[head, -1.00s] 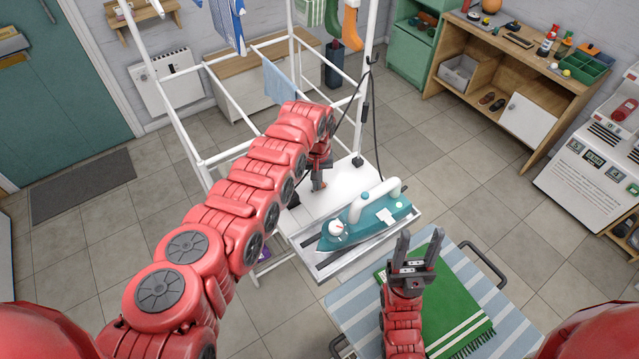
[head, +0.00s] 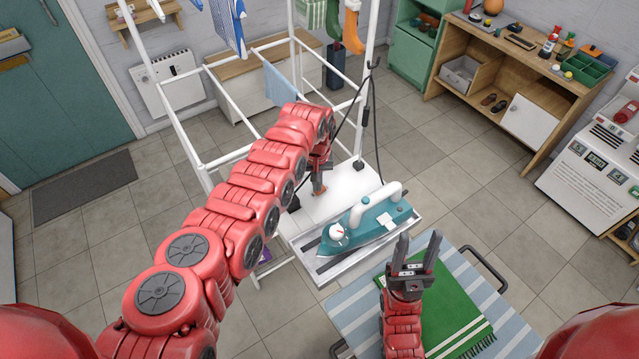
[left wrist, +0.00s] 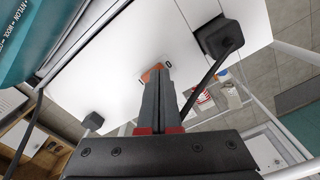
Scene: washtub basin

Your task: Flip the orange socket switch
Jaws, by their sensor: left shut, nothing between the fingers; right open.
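The orange socket switch (left wrist: 149,75) shows in the left wrist view as a small orange piece on the white surface, partly hidden by my fingertips. In the head view only a bit of orange (head: 320,193) shows at the tips of my left gripper (head: 318,187). My left gripper (left wrist: 159,74) is shut and empty, its tips at the switch; I cannot tell if they touch it. A dark mark (left wrist: 168,64) is beside the switch. My right gripper (head: 419,245) is open and empty above the green towel (head: 452,312).
A teal iron (head: 372,220) lies on the tray to the right of my left gripper. White rack poles (head: 365,100) stand around the white surface.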

